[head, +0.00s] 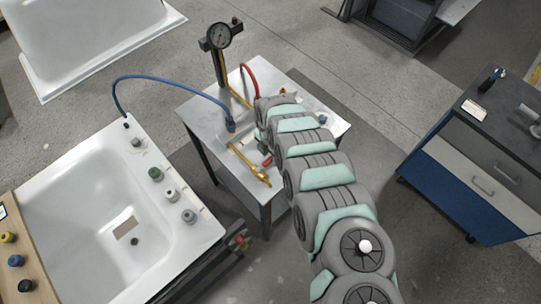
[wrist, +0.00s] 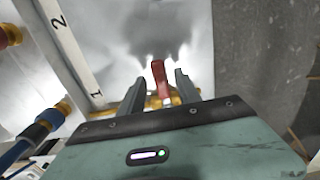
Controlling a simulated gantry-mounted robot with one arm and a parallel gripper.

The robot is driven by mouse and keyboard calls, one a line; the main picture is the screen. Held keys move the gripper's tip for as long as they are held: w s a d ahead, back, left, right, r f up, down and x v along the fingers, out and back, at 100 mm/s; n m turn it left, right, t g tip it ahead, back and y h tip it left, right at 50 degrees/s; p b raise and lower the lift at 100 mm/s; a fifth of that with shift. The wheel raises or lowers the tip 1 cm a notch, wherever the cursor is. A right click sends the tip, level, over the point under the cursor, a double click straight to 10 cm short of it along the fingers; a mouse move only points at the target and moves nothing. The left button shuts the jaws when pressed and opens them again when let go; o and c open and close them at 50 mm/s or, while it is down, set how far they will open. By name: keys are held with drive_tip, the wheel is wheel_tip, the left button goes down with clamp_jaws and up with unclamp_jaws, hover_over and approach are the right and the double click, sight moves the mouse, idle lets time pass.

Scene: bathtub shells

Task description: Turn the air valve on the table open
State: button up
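The air valve shows in the wrist view as a red lever handle (wrist: 159,80) on a brass body (wrist: 178,98). My gripper (wrist: 160,79) has its two grey fingers spread, one on each side of the red handle, with a visible gap on both sides. The handle stands up between them, roughly in line with the fingers. In the head view my arm covers the gripper and most of the valve area on the metal table (head: 318,102). A small red piece (head: 267,160) shows beside the arm there; I cannot tell whether it is the same handle.
A pressure gauge (head: 219,37) stands on a post at the table's back. A blue hose (head: 170,79) arches from the bathtub shell (head: 80,240) to the table; a red hose (head: 252,80) is behind my arm. Brass fittings (head: 262,179) lie near the front edge. A blue cabinet (head: 470,190) is right.

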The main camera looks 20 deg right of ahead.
drive_tip(key=shift+f, duration=0.15)
clamp_jaws()
idle(0.4)
idle(1.0)
